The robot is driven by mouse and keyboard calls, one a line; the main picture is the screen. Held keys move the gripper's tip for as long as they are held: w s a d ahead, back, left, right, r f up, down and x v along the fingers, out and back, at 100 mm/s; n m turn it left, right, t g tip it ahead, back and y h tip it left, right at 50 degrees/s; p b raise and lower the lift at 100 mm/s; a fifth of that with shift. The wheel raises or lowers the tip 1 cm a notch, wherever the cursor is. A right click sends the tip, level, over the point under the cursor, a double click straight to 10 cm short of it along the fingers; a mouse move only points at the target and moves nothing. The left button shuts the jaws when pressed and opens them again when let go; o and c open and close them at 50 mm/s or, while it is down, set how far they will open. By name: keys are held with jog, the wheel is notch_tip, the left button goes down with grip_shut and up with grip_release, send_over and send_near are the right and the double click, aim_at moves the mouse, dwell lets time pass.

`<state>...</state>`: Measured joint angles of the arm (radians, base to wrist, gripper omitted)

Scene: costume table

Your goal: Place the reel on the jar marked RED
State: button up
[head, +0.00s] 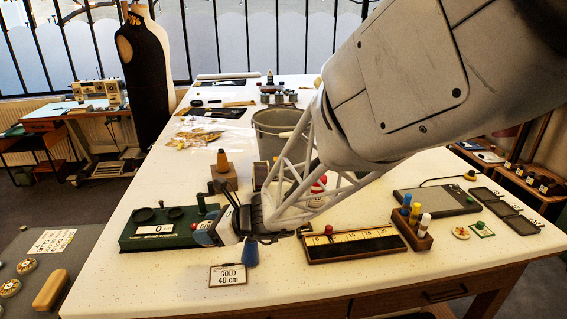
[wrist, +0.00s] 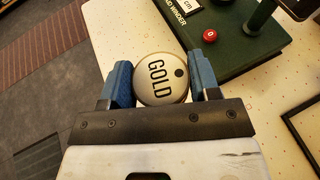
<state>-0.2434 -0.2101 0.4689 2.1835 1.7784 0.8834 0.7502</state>
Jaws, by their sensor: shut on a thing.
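My gripper (head: 229,240) is low over the front left of the table, beside the green winder (head: 150,240). In the wrist view its two blue fingers are shut on a round, pale thing marked GOLD (wrist: 158,82), with a small dark hole or dot in its top. I cannot tell whether this is a jar or the reel. No marking RED is legible in either view. A red and white thing (head: 318,187) shows partly behind my arm's lattice. The reel cannot be singled out for certain.
A card reading GOLD 40 cm (head: 228,275) stands just in front. The winder's display reads 0. A ruler tray (head: 355,243), a rack of coloured pegs (head: 412,228) and a grey pad (head: 437,201) lie to the right. A grey bucket (head: 270,130) stands behind. The front table strip is mostly clear.

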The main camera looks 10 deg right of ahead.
jog(key=w+d+r, duration=0.2)
jog(key=d, duration=0.8)
jog(key=w+d+r+m+t, duration=0.1)
jog(key=w+d+r, duration=0.1)
jog(key=d, duration=0.9)
jog(key=w+d+r+m+t+h, duration=0.1)
jog(key=w+d, duration=0.3)
jog(key=d, duration=0.7)
jog(key=shift+d+r, duration=0.2)
jog(key=shift+r, duration=0.4)
jog(key=w, duration=0.5)
jog(key=w+f, duration=0.1)
jog(key=w, duration=0.4)
jog(key=w+d, duration=0.1)
jog(key=w, duration=0.5)
jog(key=shift+f, duration=0.25)
jog(key=shift+s, duration=0.1)
jog(key=shift+f, duration=1.75)
jog(key=shift+f, duration=0.2)
